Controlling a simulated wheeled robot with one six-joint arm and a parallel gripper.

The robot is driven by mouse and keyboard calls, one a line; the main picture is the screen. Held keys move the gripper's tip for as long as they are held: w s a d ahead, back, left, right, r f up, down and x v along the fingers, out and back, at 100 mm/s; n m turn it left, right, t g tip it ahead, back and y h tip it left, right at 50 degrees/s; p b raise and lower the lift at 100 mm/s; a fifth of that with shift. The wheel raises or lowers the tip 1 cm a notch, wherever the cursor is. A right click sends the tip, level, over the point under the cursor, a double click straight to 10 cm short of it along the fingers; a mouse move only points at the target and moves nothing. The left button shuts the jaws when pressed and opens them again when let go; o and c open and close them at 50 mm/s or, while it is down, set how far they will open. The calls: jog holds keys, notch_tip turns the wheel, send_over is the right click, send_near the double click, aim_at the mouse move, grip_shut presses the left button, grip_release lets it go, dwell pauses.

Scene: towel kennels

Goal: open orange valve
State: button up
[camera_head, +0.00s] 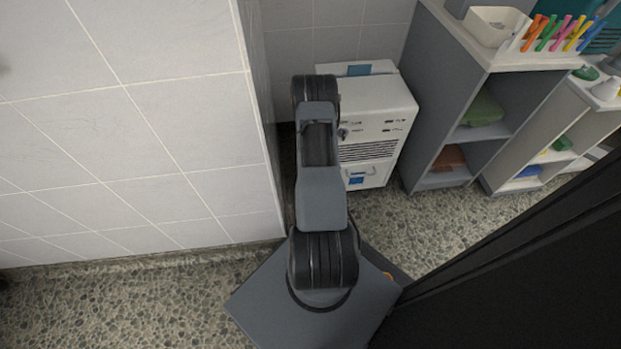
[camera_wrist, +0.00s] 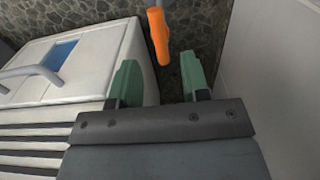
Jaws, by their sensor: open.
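The orange valve handle (camera_wrist: 158,38) shows in the wrist view at the top, just right of the middle. It is a short orange bar, slightly tilted, with its upper end near the picture edge. My gripper (camera_wrist: 160,80) has two green fingers spread apart with nothing between them. The handle appears beyond the fingertips, roughly in line with the gap; I cannot tell the exact distance. In the head view I cannot make out the valve or the gripper, and my arm covers part of that area.
A white appliance (camera_head: 378,118) with a vent grille stands against the tiled back wall; it also fills the left of the wrist view (camera_wrist: 92,66). A pale wall (camera_wrist: 270,70) is close on the right there. Grey shelves (camera_head: 432,110) stand right of the appliance. Speckled floor (camera_head: 425,225) is open in front.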

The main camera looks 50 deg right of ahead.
notch_tip(320, 180, up, 9)
jog(key=p, duration=0.3)
dwell(0.6)
